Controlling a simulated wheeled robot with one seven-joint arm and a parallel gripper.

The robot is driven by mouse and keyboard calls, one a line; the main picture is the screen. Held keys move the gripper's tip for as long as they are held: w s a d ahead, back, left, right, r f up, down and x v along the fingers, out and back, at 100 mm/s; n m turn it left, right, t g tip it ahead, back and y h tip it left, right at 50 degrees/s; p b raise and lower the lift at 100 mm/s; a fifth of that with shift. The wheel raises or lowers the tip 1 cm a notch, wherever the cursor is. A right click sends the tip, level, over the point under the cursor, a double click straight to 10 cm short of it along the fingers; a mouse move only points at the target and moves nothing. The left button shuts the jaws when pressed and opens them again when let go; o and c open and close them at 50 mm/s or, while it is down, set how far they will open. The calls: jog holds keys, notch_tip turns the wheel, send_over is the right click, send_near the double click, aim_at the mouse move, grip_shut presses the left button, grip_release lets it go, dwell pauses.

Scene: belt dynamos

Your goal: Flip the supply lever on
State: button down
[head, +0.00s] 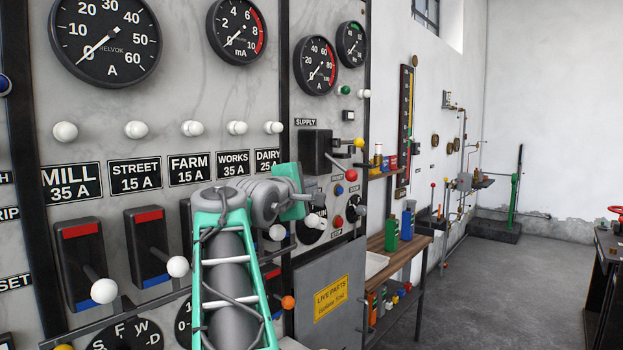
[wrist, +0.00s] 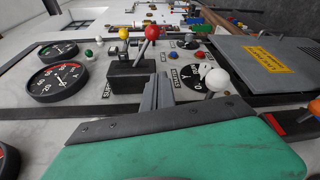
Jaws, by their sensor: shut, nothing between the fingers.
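The supply lever is a metal rod with a red ball knob (head: 351,175) on a black box (head: 315,150) below the SUPPLY label (head: 305,122). In the wrist view the red knob (wrist: 152,32) stands out from the black box (wrist: 130,75), close beyond the fingers. My gripper (wrist: 163,88) is shut and empty, its fingertips near the box's side. No contact with the lever is visible. In the head view the gripper (head: 303,196) is just below and left of the lever, its fingers partly hidden by my wrist.
A white-knobbed rotary switch (wrist: 215,78) sits close to the fingers. A yellow ball knob (head: 358,143) is near the lever. Several white-knobbed switches and gauges cover the panel at left. A grey cover box (head: 330,290) juts out below.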

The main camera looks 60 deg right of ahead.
jog(key=shift+w, duration=0.35)
jog(key=shift+s+d, duration=0.1)
jog(key=shift+s, duration=0.1)
jog(key=shift+r, duration=0.1)
jog(key=shift+w, duration=0.25)
jog(key=shift+w+d, duration=0.1)
jog(key=p, duration=0.3)
send_near(340, 167)
jog(key=w+d+f, duration=0.4)
jog(key=d, duration=0.1)
jog(key=s, duration=0.2)
jog(key=s+d, duration=0.1)
jog(key=shift+s+r, duration=0.25)
jog(key=shift+r, duration=0.1)
jog(key=shift+s+a+r, duration=0.1)
